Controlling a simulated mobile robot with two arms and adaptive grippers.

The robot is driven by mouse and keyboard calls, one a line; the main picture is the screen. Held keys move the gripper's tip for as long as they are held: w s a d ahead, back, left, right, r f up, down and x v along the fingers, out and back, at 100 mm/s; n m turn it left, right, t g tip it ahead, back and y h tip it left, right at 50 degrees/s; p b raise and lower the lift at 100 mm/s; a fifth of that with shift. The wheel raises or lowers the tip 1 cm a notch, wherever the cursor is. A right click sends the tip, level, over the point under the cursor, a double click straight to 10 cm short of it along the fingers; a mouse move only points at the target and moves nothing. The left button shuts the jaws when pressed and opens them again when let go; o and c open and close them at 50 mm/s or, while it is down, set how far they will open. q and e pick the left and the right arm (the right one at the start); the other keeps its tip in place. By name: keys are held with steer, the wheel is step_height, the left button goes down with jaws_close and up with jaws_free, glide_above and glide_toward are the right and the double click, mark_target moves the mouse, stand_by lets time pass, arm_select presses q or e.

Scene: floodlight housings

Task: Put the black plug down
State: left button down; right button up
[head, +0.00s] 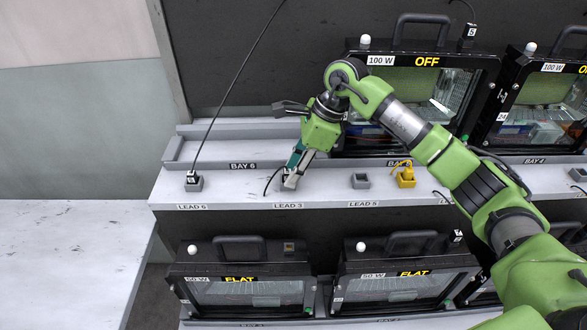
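My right gripper (292,176) points down at the grey holder labelled LEAD 3 on the white ledge. Its fingers are at the black plug, which is mostly hidden behind them. The plug appears to be in or right over the holder (284,188). I cannot tell whether it is fully seated, or whether the fingers press on it or stand slightly apart. My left gripper is not in view.
A black plug (192,177) with a long cable stands at LEAD 6. The LEAD 5 holder (361,181) is empty; a yellow plug (405,177) stands to its right. Floodlight housings stand behind (421,19) and below (242,290). The ledge between LEAD 6 and LEAD 3 is clear.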

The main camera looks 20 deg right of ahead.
steer(key=shift+r, duration=0.25)
steer(key=b+v, duration=0.3)
steer(key=v, duration=0.9)
steer(key=shift+s+f, duration=0.1)
steer(key=shift+f, duration=0.05)
